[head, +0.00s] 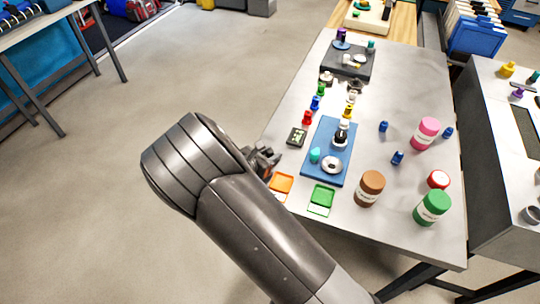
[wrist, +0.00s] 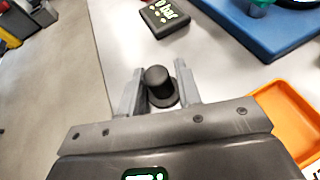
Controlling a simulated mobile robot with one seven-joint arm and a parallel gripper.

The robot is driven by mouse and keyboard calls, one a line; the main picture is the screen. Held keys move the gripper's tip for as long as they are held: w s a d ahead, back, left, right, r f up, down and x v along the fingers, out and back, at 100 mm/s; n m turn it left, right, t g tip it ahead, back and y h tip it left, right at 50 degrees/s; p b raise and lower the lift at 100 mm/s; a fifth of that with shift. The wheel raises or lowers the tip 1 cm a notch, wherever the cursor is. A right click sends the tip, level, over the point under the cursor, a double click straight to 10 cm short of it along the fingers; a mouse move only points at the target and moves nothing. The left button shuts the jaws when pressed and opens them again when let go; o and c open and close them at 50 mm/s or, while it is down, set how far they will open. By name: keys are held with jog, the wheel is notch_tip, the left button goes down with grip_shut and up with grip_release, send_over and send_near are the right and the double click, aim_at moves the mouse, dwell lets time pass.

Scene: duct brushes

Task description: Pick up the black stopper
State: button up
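The black stopper (wrist: 158,84) stands upright near the table's left edge in the wrist view, a round knob on a wider base. My gripper (wrist: 159,72) is open, with one finger on the left and one on the right of the stopper. The knob looks narrower than the gap between the fingers, and I see no firm grip on it. In the head view my gripper (head: 265,160) is at the table's left edge, and I cannot make out the stopper there.
A small black gauge (head: 297,137) with a green display lies just beyond my gripper. An orange tray (head: 281,184) is close on the near side, with a green tray (head: 321,199) to its right. A blue board (head: 318,174) carries several parts. Jars, including a brown one (head: 370,188), stand right.

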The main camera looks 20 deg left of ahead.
jog(key=shift+s, duration=0.1)
grip_shut()
